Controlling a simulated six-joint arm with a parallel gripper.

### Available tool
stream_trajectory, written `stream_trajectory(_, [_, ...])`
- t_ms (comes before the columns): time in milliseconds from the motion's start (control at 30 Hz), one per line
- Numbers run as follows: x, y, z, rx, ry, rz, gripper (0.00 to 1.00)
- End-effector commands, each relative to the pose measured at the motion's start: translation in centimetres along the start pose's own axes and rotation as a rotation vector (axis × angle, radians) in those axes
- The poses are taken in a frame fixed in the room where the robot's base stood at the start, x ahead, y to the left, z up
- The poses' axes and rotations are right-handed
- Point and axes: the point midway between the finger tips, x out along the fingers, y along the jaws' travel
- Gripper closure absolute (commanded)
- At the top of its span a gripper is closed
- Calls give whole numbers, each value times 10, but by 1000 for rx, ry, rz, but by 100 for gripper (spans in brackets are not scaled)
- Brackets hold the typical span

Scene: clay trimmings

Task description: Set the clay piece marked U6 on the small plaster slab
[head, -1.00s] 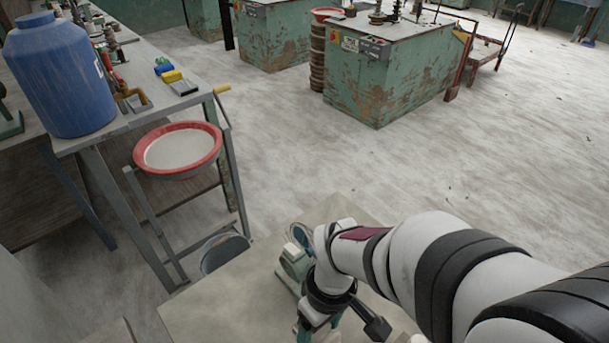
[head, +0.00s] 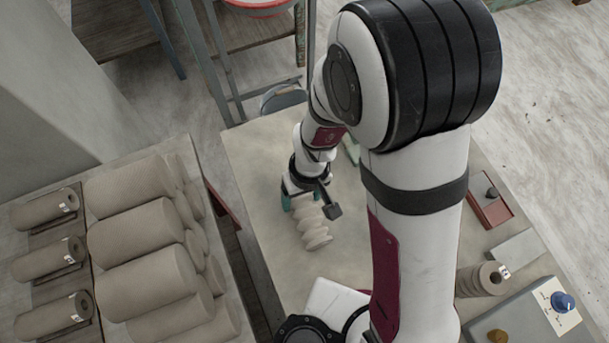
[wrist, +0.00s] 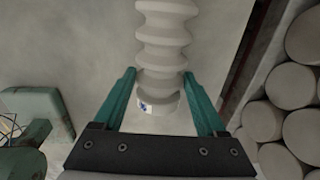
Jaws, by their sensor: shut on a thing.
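A pale, ribbed clay piece (head: 314,228) is at my gripper, over the bench top in the head view. In the wrist view the ribbed piece (wrist: 163,45) runs away from me, its near end between the teal fingers. My gripper (wrist: 158,76) is shut on it. A small white tag with a blue mark is on its near end, too small to read. In the head view my gripper (head: 300,203) is partly hidden by my arm. A flat, pale grey slab (head: 517,248) lies at the right of the bench; I cannot tell if it is the plaster slab.
Several clay rolls (head: 137,238) are stacked on the left bench, beside tagged darker rolls (head: 48,258). Another tagged clay piece (head: 482,280) lies at right, near a box with a blue knob (head: 563,301) and a red tray (head: 490,208). A greenish device (wrist: 30,105) is left in the wrist view.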

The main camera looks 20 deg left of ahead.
Motion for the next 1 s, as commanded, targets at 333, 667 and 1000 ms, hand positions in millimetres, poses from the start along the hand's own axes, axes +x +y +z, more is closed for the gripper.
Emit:
stream_trajectory(333, [2, 0, 0, 0, -1, -1, 0])
stream_trajectory(667, [-28, 0, -2, 0, 7, -1, 0])
stream_trajectory(1000, [-110, 0, -1, 0, 3, 0, 0])
